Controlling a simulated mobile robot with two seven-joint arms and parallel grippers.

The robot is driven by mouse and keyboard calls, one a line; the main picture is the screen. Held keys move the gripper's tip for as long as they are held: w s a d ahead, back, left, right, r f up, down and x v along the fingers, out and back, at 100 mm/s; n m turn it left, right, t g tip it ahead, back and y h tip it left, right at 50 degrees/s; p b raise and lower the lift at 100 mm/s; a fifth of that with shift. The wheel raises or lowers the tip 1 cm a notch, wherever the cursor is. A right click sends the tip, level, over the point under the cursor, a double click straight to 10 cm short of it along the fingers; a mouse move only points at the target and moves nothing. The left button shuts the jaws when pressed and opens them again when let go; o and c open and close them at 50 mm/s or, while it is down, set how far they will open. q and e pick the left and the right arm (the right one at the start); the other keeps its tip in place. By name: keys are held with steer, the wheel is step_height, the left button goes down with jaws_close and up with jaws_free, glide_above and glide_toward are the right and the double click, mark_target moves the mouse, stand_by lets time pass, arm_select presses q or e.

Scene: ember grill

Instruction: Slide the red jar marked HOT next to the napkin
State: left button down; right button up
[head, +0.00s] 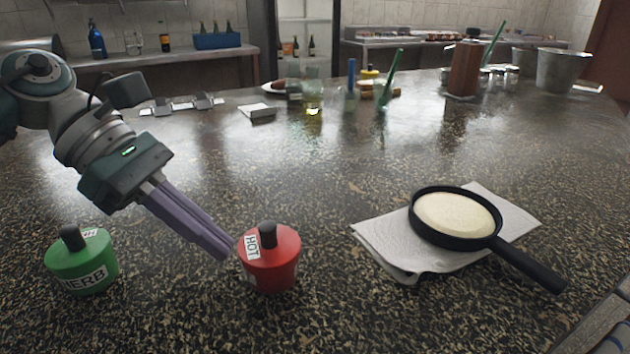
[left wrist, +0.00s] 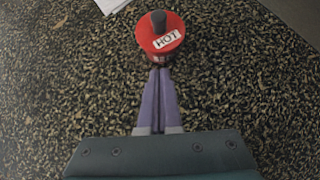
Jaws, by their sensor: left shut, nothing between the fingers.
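The red jar (head: 272,262) with a black knob and a white HOT label stands upright on the speckled counter. My left gripper (head: 230,252) is shut and empty, its purple fingertips at the jar's left side. In the left wrist view the red jar (left wrist: 160,32) sits right beyond the shut fingertips (left wrist: 159,72); they look in contact or nearly so. The white napkin (head: 385,243) lies flat to the right of the jar, with a clear gap between them. My right gripper is not in view.
A black pan (head: 455,218) with a pale filling rests on the napkin, its handle pointing front right. A green HERB jar (head: 83,262) stands left of the red jar. Glasses, bottles and a wooden mill (head: 464,68) stand far back. The counter between jar and napkin is bare.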

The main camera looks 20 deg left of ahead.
mark_target(259, 239)
arm_select(q)
steer(key=shift+w+d, duration=0.1)
steer(key=shift+d, duration=0.5)
steer(key=shift+w+d, duration=0.15)
steer(key=shift+d, duration=0.15)
steer(key=d, duration=0.2)
steer(key=w+d+b, duration=0.1)
steer(key=d, duration=0.1)
steer(key=shift+d+b, duration=0.1)
steer(key=shift+b, duration=0.2)
